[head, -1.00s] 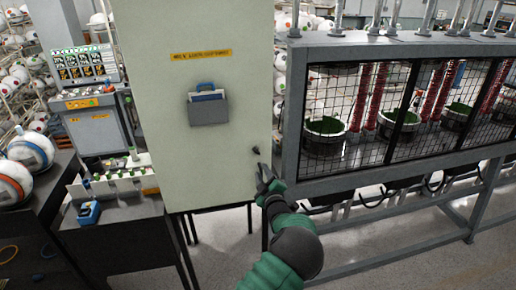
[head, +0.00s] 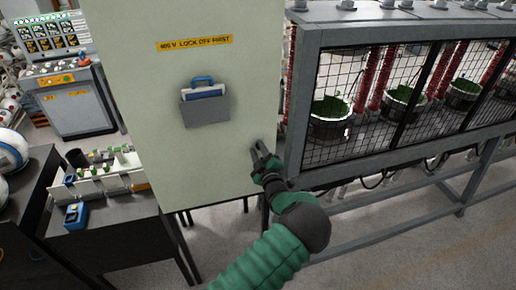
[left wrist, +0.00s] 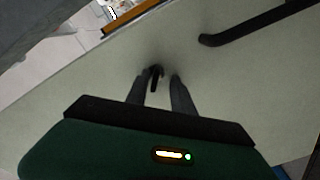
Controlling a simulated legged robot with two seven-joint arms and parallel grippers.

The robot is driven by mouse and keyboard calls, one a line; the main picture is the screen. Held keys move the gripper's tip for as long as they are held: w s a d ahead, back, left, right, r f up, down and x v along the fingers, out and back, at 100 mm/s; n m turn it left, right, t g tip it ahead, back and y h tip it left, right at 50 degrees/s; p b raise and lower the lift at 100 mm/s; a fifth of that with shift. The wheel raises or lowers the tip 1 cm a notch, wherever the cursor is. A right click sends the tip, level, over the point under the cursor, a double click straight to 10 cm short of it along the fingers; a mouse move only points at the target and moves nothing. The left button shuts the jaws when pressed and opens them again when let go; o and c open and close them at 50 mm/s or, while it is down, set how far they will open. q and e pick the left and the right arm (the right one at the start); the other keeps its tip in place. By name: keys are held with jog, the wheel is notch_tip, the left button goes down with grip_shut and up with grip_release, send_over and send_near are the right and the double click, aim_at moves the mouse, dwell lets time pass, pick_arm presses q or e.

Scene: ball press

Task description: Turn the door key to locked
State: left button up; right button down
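The pale grey-green cabinet door (head: 150,110) carries a yellow label reading "480 V LOCK OFF FIRST" (head: 195,44). The small dark door key (left wrist: 157,76) stands out from the panel in the left wrist view, in the gap between my fingertips. In the head view my fingers hide most of the key. My left gripper (head: 258,150) is at the door's lower right; it also shows in the left wrist view (left wrist: 157,84). Its fingers are apart, one on each side of the key, and I see no clear contact. My right gripper is not in view.
A grey document pocket (head: 205,110) hangs on the door. A black bar handle (left wrist: 250,25) crosses the panel in the left wrist view. A grey mesh-caged machine (head: 300,110) stands close at the right. A cluttered bench (head: 120,215) stands at the left.

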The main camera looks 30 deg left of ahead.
pick_arm(q)
jog(key=shift+d+r, duration=0.15)
jog(key=shift+d, duration=0.15)
jog(key=shift+c, duration=1.2)
jog(key=shift+d, duration=0.25)
jog(key=shift+c, duration=1.1)
jog(key=shift+w+d, duration=0.2)
jog(key=shift+d, duration=0.15)
grip_shut()
jog(key=shift+a+r+m+b, duration=0.1)
jog(key=shift+m+b, duration=1.35)
jog(key=shift+m, duration=1.05)
jog(key=shift+a+m+b, duration=0.1)
jog(key=shift+m+b, duration=1.35)
jog(key=shift+m, duration=1.05)
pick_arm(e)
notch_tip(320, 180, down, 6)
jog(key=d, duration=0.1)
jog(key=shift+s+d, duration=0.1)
